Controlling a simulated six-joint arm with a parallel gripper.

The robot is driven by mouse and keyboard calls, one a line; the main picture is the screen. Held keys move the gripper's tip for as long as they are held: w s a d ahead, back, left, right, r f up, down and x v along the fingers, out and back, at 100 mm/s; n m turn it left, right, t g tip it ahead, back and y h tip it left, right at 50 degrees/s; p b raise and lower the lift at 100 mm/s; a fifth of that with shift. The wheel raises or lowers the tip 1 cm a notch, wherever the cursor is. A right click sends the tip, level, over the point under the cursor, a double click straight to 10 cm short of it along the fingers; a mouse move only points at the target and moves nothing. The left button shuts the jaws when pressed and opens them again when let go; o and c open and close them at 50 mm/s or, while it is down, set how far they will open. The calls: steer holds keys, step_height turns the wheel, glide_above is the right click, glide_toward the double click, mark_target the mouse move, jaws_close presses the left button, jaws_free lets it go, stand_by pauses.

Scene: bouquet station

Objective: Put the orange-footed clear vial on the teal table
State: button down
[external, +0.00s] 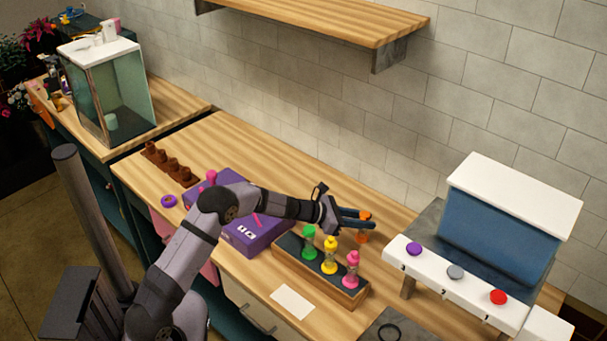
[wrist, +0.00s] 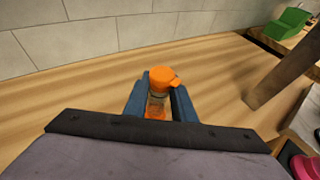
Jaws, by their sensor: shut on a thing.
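The clear vial with an orange cap and orange foot (external: 363,228) is upright at the wooden counter, behind the vial rack. In the wrist view the vial (wrist: 158,96) stands between the two blue fingers. My gripper (external: 358,220) is shut on it, and the fingers also show in the wrist view (wrist: 157,104). I cannot tell whether its foot touches the wood. The left counter (external: 165,100) has a wooden top and dark teal sides, and the middle counter has a teal side too.
A rack (external: 318,276) holds green, yellow and pink vials just in front of my gripper. A purple box (external: 245,236) lies under my arm. At the right stands a white panel with buttons (external: 460,286) and a blue bin (external: 505,220). A shelf (external: 330,20) hangs above.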

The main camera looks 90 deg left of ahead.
steer(key=c, duration=1.5)
jaws_free()
steer(key=shift+f, duration=0.1)
steer(key=shift+r, duration=0.25)
steer(key=shift+s, duration=0.35)
steer(key=shift+b+v, duration=0.45)
steer(key=shift+v, duration=0.55)
steer(key=shift+s+r+b, duration=0.15)
steer(key=shift+r+b, duration=0.25)
steer(key=shift+r, duration=3.2)
